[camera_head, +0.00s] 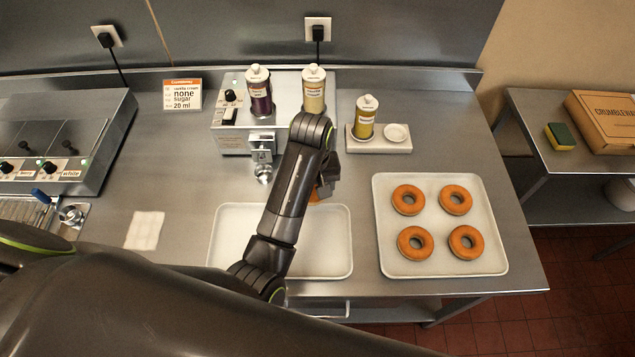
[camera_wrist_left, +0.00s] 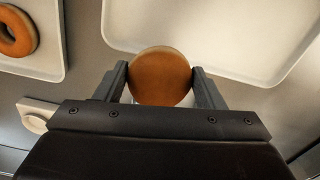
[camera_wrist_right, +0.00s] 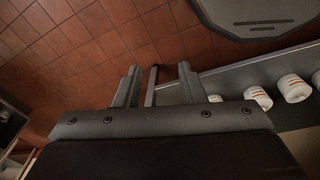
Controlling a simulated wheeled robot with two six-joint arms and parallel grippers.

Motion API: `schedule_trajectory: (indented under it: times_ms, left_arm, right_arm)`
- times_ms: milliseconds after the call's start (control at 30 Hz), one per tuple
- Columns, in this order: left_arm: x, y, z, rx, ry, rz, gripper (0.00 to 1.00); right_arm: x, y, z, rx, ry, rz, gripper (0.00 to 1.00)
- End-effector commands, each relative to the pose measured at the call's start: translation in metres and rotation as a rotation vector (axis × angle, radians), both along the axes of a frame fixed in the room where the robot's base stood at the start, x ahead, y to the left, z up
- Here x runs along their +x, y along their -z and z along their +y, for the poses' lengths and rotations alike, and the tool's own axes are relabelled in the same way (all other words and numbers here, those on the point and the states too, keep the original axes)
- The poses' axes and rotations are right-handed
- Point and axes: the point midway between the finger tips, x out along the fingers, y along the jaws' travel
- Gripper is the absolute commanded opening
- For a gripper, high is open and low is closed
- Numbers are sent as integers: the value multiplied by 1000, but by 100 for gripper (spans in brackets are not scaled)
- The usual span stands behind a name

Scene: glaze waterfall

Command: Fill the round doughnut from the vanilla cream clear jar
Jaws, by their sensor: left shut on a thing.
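My left gripper (camera_wrist_left: 160,82) is shut on a plain round doughnut (camera_wrist_left: 160,76), brown with no hole showing. In the head view my left gripper (camera_head: 322,190) is near the far edge of the empty tray, to the right of the filling machine's nozzle (camera_head: 263,174); my arm hides most of the doughnut. On the filling machine (camera_head: 233,142) stand a dark purple jar (camera_head: 260,94) and a clear jar of pale cream (camera_head: 313,94). Their labels are too small to read. My right gripper (camera_wrist_right: 160,85) is open, low over the floor.
A white tray (camera_head: 225,222) lies below my left arm. A tray (camera_head: 440,268) with several ring doughnuts is at right. A yellow jar (camera_head: 365,118) stands on a small white stand (camera_head: 362,147). A fryer (camera_head: 65,135) is at left.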

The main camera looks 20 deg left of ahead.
Motion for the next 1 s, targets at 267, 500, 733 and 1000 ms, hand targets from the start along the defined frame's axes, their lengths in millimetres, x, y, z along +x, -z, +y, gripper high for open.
schedule_trajectory:
  times_ms: [267, 500, 733, 1000]
  left_arm:
    - [11, 12, 4, 3, 4, 0, 40]
    - [28, 29, 9, 3, 4, 1, 40]
    - [46, 41, 14, 3, 2, -2, 40]
    - [63, 40, 19, 1, 3, 0, 40]
  right_arm:
    - [-3, -1, -9, -10, -3, 4, 36]
    - [-3, -1, -11, -13, -3, 5, 36]
    - [-4, 2, -11, -13, -3, 5, 36]
    - [-4, 7, -6, -7, -1, 4, 36]
